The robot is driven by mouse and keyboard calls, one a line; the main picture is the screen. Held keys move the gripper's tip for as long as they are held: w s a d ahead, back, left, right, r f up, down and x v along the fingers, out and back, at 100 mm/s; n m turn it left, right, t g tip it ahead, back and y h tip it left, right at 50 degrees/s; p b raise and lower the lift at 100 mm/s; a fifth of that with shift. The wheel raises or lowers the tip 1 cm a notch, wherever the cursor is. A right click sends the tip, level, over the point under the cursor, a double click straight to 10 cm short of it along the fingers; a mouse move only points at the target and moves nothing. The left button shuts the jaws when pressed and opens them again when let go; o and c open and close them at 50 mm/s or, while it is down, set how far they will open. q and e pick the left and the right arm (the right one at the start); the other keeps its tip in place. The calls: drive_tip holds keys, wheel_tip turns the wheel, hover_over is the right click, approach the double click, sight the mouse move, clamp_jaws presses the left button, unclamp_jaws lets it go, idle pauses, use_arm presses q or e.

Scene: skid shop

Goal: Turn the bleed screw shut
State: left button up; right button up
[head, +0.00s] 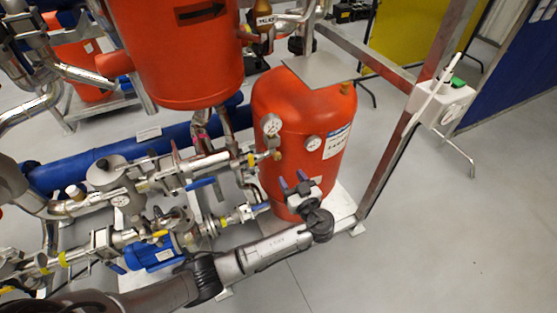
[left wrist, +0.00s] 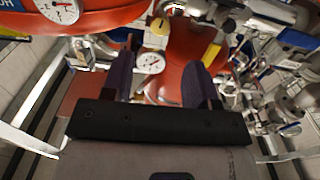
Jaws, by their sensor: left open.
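My left gripper (head: 294,181) is open and empty, in front of the lower red tank (head: 300,120) in the head view. Its two dark purple fingers point up toward the tank, and they also frame a gap in the left wrist view (left wrist: 157,78). A round white pressure gauge (left wrist: 150,63) shows behind that gap. A brass fitting (head: 264,157) sits on the pipe end left of the fingers in the head view. A small yellow cap (left wrist: 160,26) shows beyond the fingers in the left wrist view. I cannot tell which part is the bleed screw.
Pipework with a blue-handled valve (head: 202,183) and a blue pump (head: 152,256) crowd the left. A steel post (head: 395,150) carrying a white box (head: 442,104) stands right of the tank. The grey floor (head: 450,230) at right is clear.

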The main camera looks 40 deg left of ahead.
sight(278, 158)
use_arm(q)
drive_tip(key=x, duration=0.9)
drive_tip(key=shift+b, duration=0.3)
drive_tip(key=shift+w+a, duration=0.1)
drive_tip(key=shift+a, duration=0.15)
drive_tip(key=shift+c, duration=0.3)
drive_tip(key=c, duration=0.9)
drive_tip(key=shift+o, duration=0.2)
